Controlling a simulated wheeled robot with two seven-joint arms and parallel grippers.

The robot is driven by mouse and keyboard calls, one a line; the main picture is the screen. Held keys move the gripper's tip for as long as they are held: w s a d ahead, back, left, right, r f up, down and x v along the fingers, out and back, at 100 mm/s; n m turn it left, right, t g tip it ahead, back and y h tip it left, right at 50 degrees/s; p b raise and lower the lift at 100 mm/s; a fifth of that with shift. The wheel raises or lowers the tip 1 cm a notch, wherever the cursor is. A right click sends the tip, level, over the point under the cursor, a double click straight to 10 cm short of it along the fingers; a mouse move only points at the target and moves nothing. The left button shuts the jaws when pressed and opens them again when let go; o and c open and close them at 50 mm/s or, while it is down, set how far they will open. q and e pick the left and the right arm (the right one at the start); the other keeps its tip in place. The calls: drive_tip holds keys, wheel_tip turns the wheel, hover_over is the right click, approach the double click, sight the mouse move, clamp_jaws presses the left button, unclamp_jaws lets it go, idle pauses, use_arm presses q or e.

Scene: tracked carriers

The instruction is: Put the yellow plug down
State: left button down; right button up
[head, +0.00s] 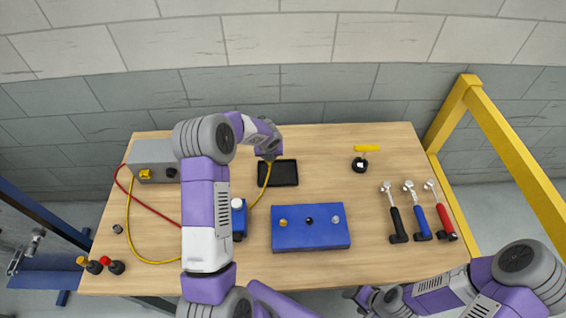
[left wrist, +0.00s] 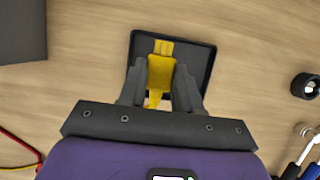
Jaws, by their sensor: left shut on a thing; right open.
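The yellow plug (left wrist: 161,72) is between the two fingers of my left gripper (left wrist: 160,92), which is shut on it. In the head view my left gripper (head: 269,157) is over the left back part of the black tray (head: 284,174). The plug lies over the tray (left wrist: 205,62) in the left wrist view; whether it touches the tray floor I cannot tell. A yellow cable (head: 265,185) hangs from the gripper and runs left behind my arm. My right gripper (head: 362,296) is open and empty at the table's front edge, far from the plug.
A grey box (head: 152,153) with a yellow part stands at the left, with a red cable (head: 150,208). A blue block (head: 310,240) stands in front of the tray. Several tools (head: 418,215) lie at the right. A yellow-handled item (head: 366,149) stands right of the tray.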

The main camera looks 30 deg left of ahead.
use_arm(q)
hover_over(270, 172)
drive_tip(key=s, duration=0.2)
drive_tip(key=f, duration=0.3)
drive_tip(key=d+f, duration=0.1)
drive_tip(key=f, duration=0.1)
drive_tip(key=shift+w, duration=0.25)
drive_tip(key=shift+f+b, duration=0.5)
drive_tip(key=shift+f, duration=1.65)
drive_tip(key=shift+f, duration=0.1)
drive_tip(key=c, duration=0.8)
unclamp_jaws()
drive_tip(key=shift+r, duration=0.25)
drive_tip(key=p+v, duration=0.1)
drive_tip(key=v, duration=1)
drive_tip(key=shift+s+d+r, duration=0.1)
drive_tip(key=shift+r, duration=0.25)
